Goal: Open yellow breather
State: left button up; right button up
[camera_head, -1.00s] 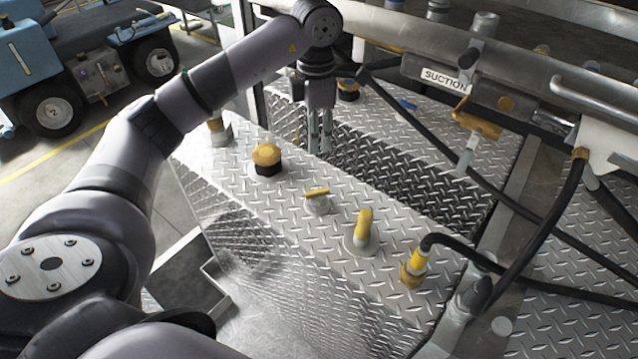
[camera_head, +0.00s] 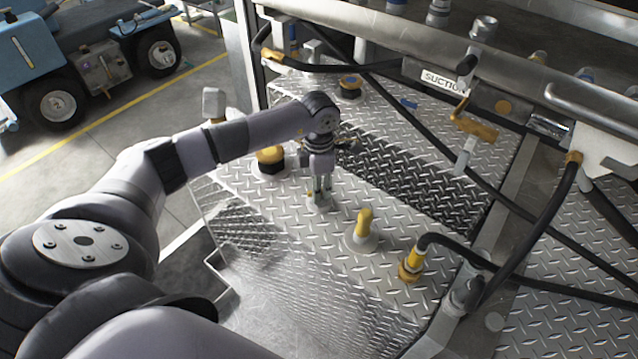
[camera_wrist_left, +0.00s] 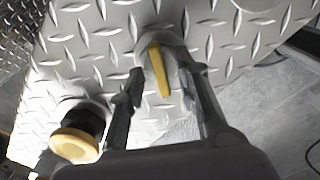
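My left gripper (camera_head: 319,188) points down over a small round metal fitting (camera_head: 319,204) on the tank top, which it partly hides. In the left wrist view the gripper (camera_wrist_left: 165,74) is open. Its fingers stand either side of the fitting's flat yellow tab (camera_wrist_left: 159,70), with gaps visible. I cannot tell whether the fingertips reach down to the tab's height. A round yellow cap on a black base (camera_head: 270,158) stands behind and left of the gripper, partly hidden by my arm. It also shows at lower left in the left wrist view (camera_wrist_left: 75,143). Which one is the breather is unclear.
A taller yellow-topped fitting (camera_head: 364,228) stands right of the gripper. A yellow hose fitting (camera_head: 411,266) with a black hose is further right. Black hoses cross behind, below the SUCTION sign (camera_head: 443,82). The diamond-plate tank top (camera_head: 300,240) is clear toward the front.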

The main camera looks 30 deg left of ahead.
pick_arm(q)
jog(key=shift+c, duration=0.4)
grip_shut()
